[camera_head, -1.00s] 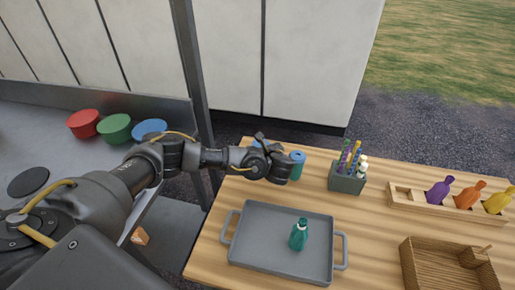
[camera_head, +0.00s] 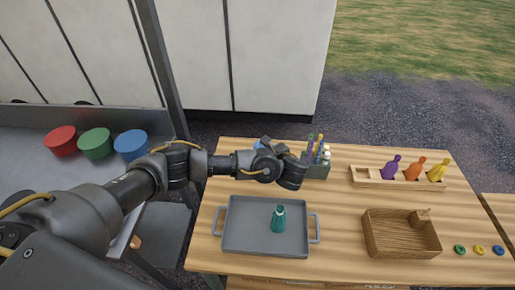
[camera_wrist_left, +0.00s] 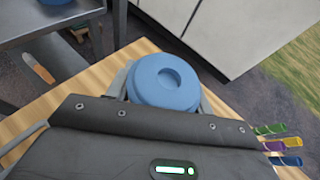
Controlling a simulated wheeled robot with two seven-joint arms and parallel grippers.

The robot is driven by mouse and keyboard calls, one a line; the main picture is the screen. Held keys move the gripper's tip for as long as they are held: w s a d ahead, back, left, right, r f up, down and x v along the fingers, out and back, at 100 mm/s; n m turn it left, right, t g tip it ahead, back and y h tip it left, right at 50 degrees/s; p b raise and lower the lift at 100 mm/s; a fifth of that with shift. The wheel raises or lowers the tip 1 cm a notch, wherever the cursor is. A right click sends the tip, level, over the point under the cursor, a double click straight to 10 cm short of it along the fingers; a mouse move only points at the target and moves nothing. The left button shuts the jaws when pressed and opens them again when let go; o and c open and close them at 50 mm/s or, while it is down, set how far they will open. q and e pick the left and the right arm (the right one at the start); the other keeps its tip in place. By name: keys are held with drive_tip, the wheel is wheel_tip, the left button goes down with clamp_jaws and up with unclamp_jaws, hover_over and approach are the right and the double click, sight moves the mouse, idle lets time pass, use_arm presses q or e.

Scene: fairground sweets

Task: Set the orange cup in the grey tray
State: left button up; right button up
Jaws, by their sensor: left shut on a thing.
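No orange cup shows clearly in either view. The grey tray (camera_head: 234,245) lies at the left of the wooden table, with a green-teal bottle (camera_head: 278,221) standing in it. My left gripper (camera_head: 293,180) is beyond the tray's far right corner, near the pen holder. In the left wrist view a round blue-topped thing (camera_wrist_left: 165,82) sits between its fingers, and the gripper is shut on it. My right gripper is not in view.
A pen holder (camera_head: 316,170) stands just beyond my left gripper. A wooden rack (camera_head: 362,179) holds purple, orange and yellow bottles. A wooden box (camera_head: 400,244) is front right, with several small rings beside it. Red, green and blue tubs (camera_head: 131,145) stand on the left counter.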

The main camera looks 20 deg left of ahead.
use_arm(q)
drive_tip(key=s+d+r+m+t+h+b, duration=0.2)
drive_tip(key=d+m+t+h+b, duration=0.1)
drive_tip(key=d+m+h+b, duration=0.3)
drive_tip(key=s+a+r+m+t+h+b, duration=0.1)
drive_tip(key=s+a+r+m+h+b, duration=0.2)
drive_tip(key=a+r+b, duration=0.3)
drive_tip(key=s+a+r, duration=0.1)
drive_tip(key=a+r, duration=0.2)
drive_tip(key=a, duration=0.1)
drive_tip(key=shift+s+r+h, duration=0.15)
drive_tip(key=shift+s+h, duration=0.1)
drive_tip(key=shift+h, duration=0.15)
